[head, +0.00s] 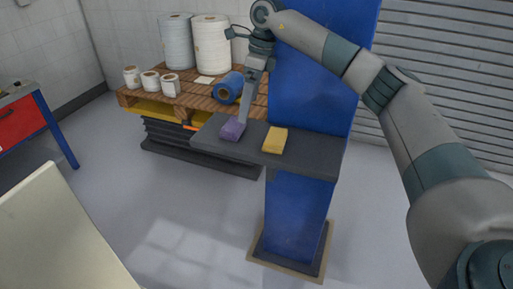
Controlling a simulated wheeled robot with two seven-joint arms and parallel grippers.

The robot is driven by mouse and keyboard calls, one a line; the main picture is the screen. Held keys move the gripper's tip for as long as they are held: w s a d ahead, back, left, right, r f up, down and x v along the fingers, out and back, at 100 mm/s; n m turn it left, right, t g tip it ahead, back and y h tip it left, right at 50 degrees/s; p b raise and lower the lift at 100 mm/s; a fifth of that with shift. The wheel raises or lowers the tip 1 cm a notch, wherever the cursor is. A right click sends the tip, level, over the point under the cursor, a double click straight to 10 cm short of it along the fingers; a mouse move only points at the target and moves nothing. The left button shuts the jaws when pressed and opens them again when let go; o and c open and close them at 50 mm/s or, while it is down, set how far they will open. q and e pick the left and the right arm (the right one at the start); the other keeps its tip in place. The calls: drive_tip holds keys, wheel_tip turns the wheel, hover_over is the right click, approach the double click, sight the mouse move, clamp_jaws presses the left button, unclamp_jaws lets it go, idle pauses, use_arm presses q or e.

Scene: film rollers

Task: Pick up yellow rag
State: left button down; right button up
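The yellow rag (275,140) lies as a folded block on the dark grey shelf (318,153) fixed to a blue column. A purple rag (232,130) lies on the same shelf to the left of it. My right gripper (246,117) points down just behind and right of the purple rag, apart from the yellow rag and to its upper left. Whether its fingers are open or shut, or touch the purple rag, is not clear. My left gripper is not in view.
Behind the shelf, a wooden pallet (190,100) carries several white rolls and a blue roll (228,88). The blue column (298,215) stands under the shelf. A blue-framed bench with a red drawer (20,122) is at left. The floor in front is clear.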

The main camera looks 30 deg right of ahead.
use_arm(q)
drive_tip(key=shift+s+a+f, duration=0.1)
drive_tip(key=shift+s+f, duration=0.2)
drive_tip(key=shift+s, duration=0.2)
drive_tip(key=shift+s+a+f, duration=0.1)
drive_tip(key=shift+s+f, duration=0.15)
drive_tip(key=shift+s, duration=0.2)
use_arm(e)
drive_tip(key=s+d+r+m+h, duration=0.1)
drive_tip(key=d+r, duration=0.3)
drive_tip(key=d, duration=0.4)
drive_tip(key=shift+s+d+r+g+h, duration=0.15)
drive_tip(key=shift+s+r+g+h, duration=0.1)
drive_tip(key=shift+s+g+h, duration=0.25)
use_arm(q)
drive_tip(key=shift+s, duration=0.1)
use_arm(e)
drive_tip(key=p, duration=0.4)
hover_over(276, 135)
wheel_tip(276, 135, down, 11)
drive_tip(key=shift+f, duration=0.1)
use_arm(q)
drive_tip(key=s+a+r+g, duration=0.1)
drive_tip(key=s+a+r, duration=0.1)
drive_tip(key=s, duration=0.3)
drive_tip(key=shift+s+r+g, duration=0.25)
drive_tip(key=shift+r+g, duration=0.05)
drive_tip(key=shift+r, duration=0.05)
use_arm(e)
drive_tip(key=shift+f, duration=0.5)
